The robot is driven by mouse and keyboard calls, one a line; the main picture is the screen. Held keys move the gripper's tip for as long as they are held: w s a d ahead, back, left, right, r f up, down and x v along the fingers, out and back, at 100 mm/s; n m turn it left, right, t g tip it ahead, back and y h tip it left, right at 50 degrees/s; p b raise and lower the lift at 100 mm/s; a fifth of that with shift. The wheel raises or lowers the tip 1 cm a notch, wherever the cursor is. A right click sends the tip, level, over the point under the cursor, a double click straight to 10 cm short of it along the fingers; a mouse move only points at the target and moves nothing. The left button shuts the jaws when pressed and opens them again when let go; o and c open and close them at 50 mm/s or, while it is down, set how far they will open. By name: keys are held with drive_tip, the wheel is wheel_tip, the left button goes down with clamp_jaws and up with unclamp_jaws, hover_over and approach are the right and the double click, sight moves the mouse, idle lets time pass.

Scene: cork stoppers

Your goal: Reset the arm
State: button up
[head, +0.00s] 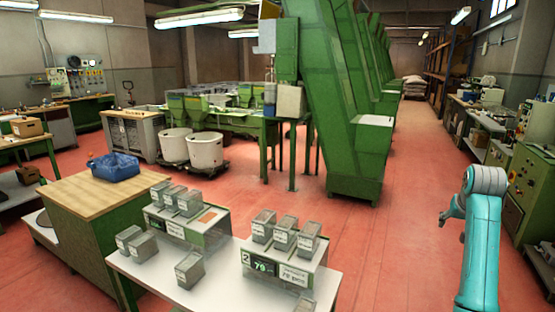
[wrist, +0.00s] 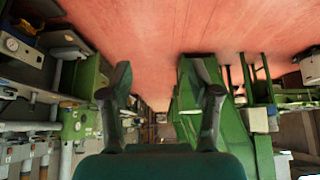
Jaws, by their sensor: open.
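My teal arm (head: 482,245) stands folded upright at the right side of the head view, over the red floor. My gripper (head: 449,214) is partly visible at its left, small and dark, clear of the furniture. In the wrist view my gripper (wrist: 162,75) has its two dark fingers spread wide apart, with nothing between them. That view is upside down, with the floor at the top.
A white table (head: 150,290) in front holds several grey bins (head: 189,268) and two display stands (head: 283,268). A wooden-topped cabinet (head: 70,200) carries a blue crate (head: 114,166). Green machines (head: 350,150) stand mid-room. A green cabinet (head: 535,190) is at right. The red aisle (head: 420,150) is open.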

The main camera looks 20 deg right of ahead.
drive_tip(key=w+a+f+n+t, duration=0.1)
drive_tip(key=a+f, duration=0.7)
drive_tip(key=f, duration=0.3)
drive_tip(key=w+a+f+n+t, duration=0.1)
drive_tip(key=w+a+f, duration=0.1)
drive_tip(key=a+f, duration=0.65)
drive_tip(key=s+a+f+n+t, duration=0.1)
drive_tip(key=s+a+f+t, duration=0.1)
drive_tip(key=s+a+f, duration=0.4)
drive_tip(key=s+a+f+n+t, duration=0.1)
drive_tip(key=s+a+f+n, duration=0.1)
drive_tip(key=a+f, duration=0.75)
drive_tip(key=s+a+r+n+t+y, duration=0.2)
drive_tip(key=s+a+t, duration=0.1)
drive_tip(key=s+a, duration=1.45)
drive_tip(key=s+a+r+n+t+y, duration=0.1)
drive_tip(key=s+a+r, duration=0.1)
drive_tip(key=s+r, duration=0.4)
drive_tip(key=s+a+r+n+t+y, duration=0.1)
drive_tip(key=s+a+r+y, duration=0.1)
drive_tip(key=s+r, duration=0.5)
drive_tip(key=s+a, duration=0.1)
drive_tip(key=s, duration=0.2)
drive_tip(key=shift+s+a+r+n, duration=0.3)
drive_tip(key=shift+s+a+n, duration=0.05)
drive_tip(key=shift+n, duration=0.05)
